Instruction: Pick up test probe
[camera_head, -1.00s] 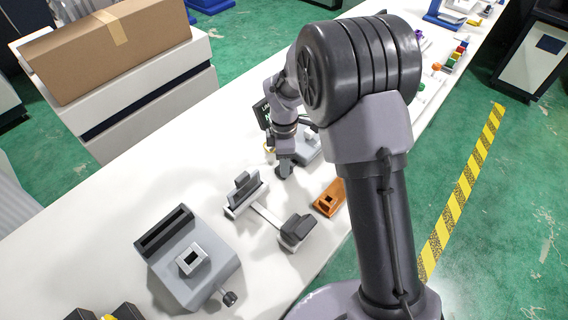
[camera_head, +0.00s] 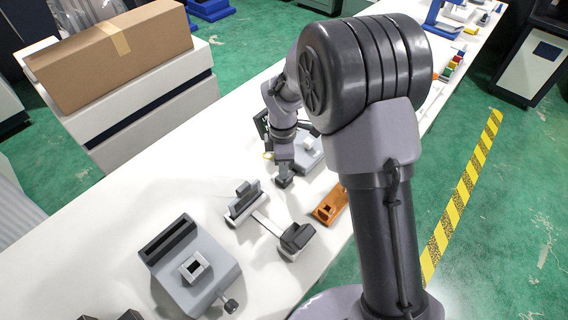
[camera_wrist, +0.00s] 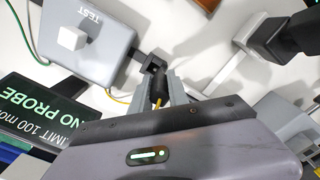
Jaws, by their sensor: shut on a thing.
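My gripper (camera_wrist: 165,92) is shut on the test probe (camera_wrist: 159,88), a small dark piece with a yellow lead, in the wrist view. The probe lies between the two grey fingers, at a black holder (camera_wrist: 152,63) on the side of the grey test box (camera_wrist: 100,36). I cannot tell whether it is still seated in this holder. The box is marked TEST and bears a white block (camera_wrist: 71,38). A dark screen (camera_wrist: 40,112) beside it reads NO PROBE. In the head view my gripper (camera_head: 284,182) is low over the white table, and the probe is hidden there.
A grey clamp-like fixture (camera_head: 268,222) stands close to my gripper, with an orange block (camera_head: 331,204) to its right. A larger grey fixture (camera_head: 215,270) with a knob is at the front. A cardboard box (camera_head: 110,60) sits on a white cabinet behind the table.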

